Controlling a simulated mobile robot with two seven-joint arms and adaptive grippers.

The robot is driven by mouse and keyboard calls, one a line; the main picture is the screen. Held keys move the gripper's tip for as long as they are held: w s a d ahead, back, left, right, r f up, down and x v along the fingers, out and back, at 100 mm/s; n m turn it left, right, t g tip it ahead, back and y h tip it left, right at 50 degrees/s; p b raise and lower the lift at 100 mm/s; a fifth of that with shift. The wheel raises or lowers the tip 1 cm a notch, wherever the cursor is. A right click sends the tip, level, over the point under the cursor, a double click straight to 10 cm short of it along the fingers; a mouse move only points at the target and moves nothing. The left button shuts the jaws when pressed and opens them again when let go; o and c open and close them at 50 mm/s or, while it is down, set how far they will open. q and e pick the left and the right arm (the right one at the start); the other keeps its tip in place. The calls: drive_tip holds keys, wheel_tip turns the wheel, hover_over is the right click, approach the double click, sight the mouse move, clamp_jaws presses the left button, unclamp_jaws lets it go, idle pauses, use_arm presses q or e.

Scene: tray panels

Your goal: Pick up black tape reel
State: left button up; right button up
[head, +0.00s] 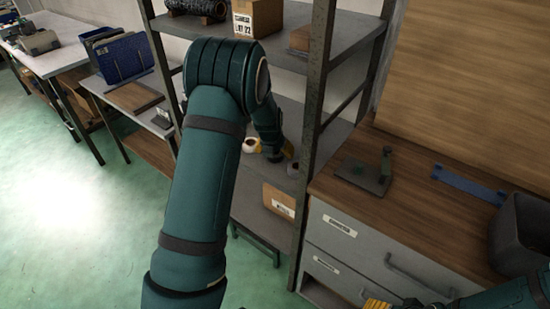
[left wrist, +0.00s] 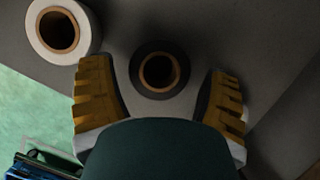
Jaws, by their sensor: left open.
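The black tape reel (left wrist: 138,72) with a brown core lies on the grey shelf (left wrist: 230,30) in the left wrist view. My left gripper (left wrist: 161,72) is open, with one yellow-padded finger on each side of the reel and a gap visible to each. In the head view my left gripper (head: 278,152) is at the middle shelf, and the black reel cannot be made out clearly there. My right gripper (head: 378,304) shows only partly at the bottom edge of the head view; its opening cannot be judged.
A white reel (left wrist: 36,32) lies to the left of the black one, near the shelf edge. Dark metal shelf posts (head: 314,110) stand close to my left arm. A wooden-topped drawer cabinet (head: 400,205) with a grey bin (head: 520,235) stands at right.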

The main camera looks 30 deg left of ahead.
use_arm(q)
drive_tip(key=shift+x, duration=0.9)
drive_tip(key=shift+r, duration=0.1)
drive_tip(key=c, duration=0.9)
